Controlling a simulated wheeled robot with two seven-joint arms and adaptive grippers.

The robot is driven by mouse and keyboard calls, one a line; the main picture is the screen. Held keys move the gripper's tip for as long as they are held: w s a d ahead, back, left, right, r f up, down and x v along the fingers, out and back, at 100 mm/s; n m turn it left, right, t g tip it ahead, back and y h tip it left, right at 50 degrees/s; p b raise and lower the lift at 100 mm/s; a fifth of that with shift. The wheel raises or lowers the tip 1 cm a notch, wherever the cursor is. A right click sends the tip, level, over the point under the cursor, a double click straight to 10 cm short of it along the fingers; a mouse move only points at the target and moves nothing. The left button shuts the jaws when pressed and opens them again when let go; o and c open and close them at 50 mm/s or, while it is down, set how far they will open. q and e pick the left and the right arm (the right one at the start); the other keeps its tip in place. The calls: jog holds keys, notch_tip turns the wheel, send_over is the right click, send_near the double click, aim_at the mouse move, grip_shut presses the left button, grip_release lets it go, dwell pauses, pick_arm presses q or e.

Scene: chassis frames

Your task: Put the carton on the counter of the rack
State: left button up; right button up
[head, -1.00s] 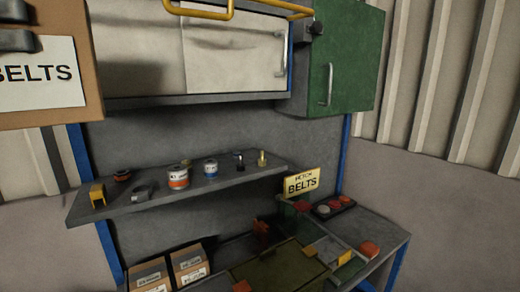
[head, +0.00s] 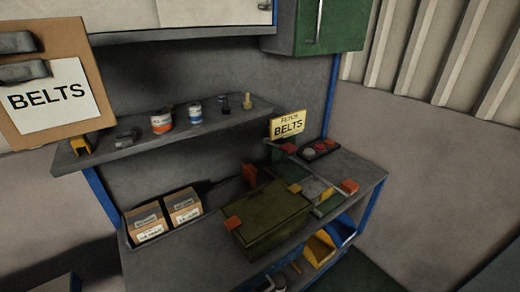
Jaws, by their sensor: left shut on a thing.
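The brown carton (head: 85,52) with a white "BELTS" label is at the upper left, close to the camera. My left gripper (head: 32,57) is shut on it, its two grey fingers lying across the carton's left part. The carton is held up in the air, left of the rack's shelf and above the counter's height. The rack has blue posts and a grey counter (head: 200,238) below the shelf. A yellow sign reading "BELTS" (head: 288,124) stands at the counter's back right. My right gripper is not in view.
Two small cartons (head: 165,216) stand at the counter's left. A dark green box (head: 268,215) sits mid-counter, with small red and yellow items to its right. The shelf (head: 165,135) above holds cans and small parts. A green cabinet (head: 322,25) hangs above right.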

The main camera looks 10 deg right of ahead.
pick_arm(q)
jog(key=w+d+f, duration=0.2)
jog(key=w+f, duration=0.1)
jog(key=f, duration=1.1)
jog(key=w+d+f, duration=0.2)
jog(key=w+f, duration=0.1)
jog(key=f, duration=1.2)
jog(key=w+d+f, duration=0.2)
jog(key=w+f, duration=0.1)
jog(key=f, duration=1.1)
jog(key=s+d+r+m+g+h, duration=0.1)
jog(key=s+d+r+m+g, duration=0.1)
jog(key=d, duration=0.4)
jog(key=s+d+r+m+g+h, duration=0.1)
jog(key=s+d+r+m+g, duration=0.1)
jog(key=d+g, duration=0.2)
jog(key=shift+s+d+r+h, duration=0.15)
jog(key=shift+d+r+h, duration=0.15)
jog(key=shift+d, duration=1.25)
jog(key=shift+s+d+r+m+g, duration=0.2)
jog(key=shift+d+r+m+g, duration=0.1)
jog(key=shift+d+r+g, duration=0.15)
jog(key=shift+s+d+r+m+g, duration=0.2)
jog(key=shift+d+r+m+g, duration=0.15)
jog(key=shift+r+g, duration=0.15)
jog(key=shift+r, duration=0.15)
jog(key=shift+w+r, duration=0.1)
jog(key=shift+r, duration=0.05)
